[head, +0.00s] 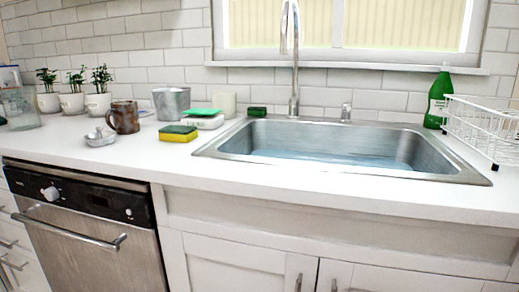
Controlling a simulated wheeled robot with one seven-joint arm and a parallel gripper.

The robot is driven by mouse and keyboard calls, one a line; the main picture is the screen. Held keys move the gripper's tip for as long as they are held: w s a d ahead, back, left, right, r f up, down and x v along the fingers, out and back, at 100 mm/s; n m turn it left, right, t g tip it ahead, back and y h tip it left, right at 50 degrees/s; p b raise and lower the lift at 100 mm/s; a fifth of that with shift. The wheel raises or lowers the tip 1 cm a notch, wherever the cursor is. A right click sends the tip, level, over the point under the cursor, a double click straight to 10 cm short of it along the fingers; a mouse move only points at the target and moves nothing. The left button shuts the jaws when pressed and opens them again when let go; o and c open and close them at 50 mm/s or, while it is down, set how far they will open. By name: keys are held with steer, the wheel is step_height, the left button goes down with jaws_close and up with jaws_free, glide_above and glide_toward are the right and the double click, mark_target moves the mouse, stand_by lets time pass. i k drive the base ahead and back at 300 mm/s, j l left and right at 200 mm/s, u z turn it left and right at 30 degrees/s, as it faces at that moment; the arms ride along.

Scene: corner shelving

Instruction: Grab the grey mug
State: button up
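A grey metal bucket-shaped pot (171,104) stands behind the mug to the right. My gripper is not in the head view.
Potted plants (72,103) and a glass jar (20,107) stand left. A yellow-green sponge (178,133) lies right of the mug. Farther right are the sink (340,150), tall faucet (294,60), green bottle (438,97) and dish rack (485,125). A dishwasher (90,230) is below.

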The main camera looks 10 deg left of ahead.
mark_target(125, 114)
steer(key=u, duration=1.45)
steer(key=z, duration=0.35)
steer(key=i+j+z, duration=0.1)
steer(key=j+z, duration=0.15)
steer(key=z, duration=0.15)
steer(key=j+z, duration=0.25)
steer(key=z, duration=0.2)
steer(key=j+z, duration=0.4)
steer(key=i+l, duration=0.05)
